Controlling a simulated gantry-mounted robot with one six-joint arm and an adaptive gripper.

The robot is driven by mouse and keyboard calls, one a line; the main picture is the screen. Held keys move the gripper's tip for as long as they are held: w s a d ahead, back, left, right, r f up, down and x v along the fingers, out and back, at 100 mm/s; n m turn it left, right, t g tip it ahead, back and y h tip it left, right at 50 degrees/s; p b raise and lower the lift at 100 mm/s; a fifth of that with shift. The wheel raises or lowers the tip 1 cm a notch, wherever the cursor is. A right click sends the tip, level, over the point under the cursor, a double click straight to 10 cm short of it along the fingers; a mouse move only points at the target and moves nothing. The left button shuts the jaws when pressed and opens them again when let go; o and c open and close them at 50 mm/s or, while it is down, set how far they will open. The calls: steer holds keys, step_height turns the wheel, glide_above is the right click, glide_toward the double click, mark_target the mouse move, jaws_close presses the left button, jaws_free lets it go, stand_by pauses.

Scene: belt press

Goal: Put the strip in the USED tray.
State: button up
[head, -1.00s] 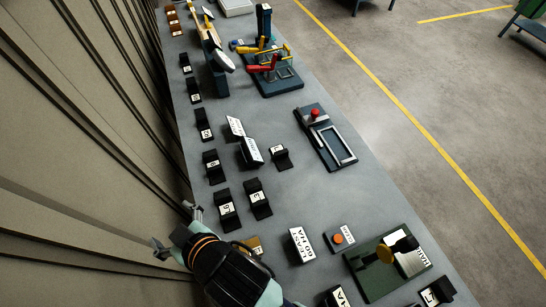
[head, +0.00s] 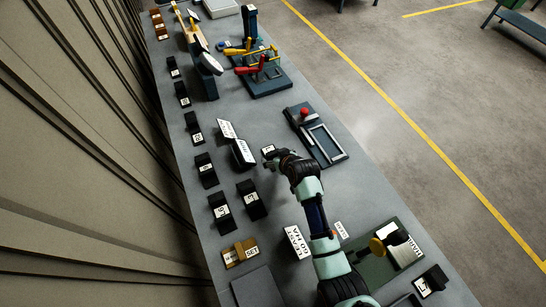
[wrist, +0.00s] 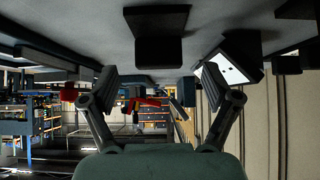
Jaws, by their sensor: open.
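My gripper (head: 277,163) is over the middle of the bench, beside a small black block with a white label (head: 268,150). The wrist view, with the bench along its top, shows my gripper (wrist: 160,88) with its two fingers wide apart and nothing between them. A black block (wrist: 158,48) stands beyond the fingers there, and a white-faced sign (wrist: 232,66) is behind the right finger. I cannot make out the strip in either view. I see no tray that I can read as USED.
A dark fixture with a red knob (head: 304,114) lies right of my gripper. Tilted signs (head: 242,152) and several black labelled blocks (head: 205,170) stand to its left. Levers (head: 262,70) stand farther up the bench. A grey plate (head: 258,290) lies at the bottom.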

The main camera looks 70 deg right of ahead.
mark_target(273, 153)
steer(key=x, duration=0.2)
steer(key=b+x, duration=0.1)
steer(key=x, duration=0.1)
steer(key=shift+w+d, duration=0.3)
steer(key=shift+d, duration=0.05)
steer(key=shift+r, duration=0.1)
steer(key=c, duration=1.4)
step_height(273, 153, up, 20)
steer(key=p, duration=0.3)
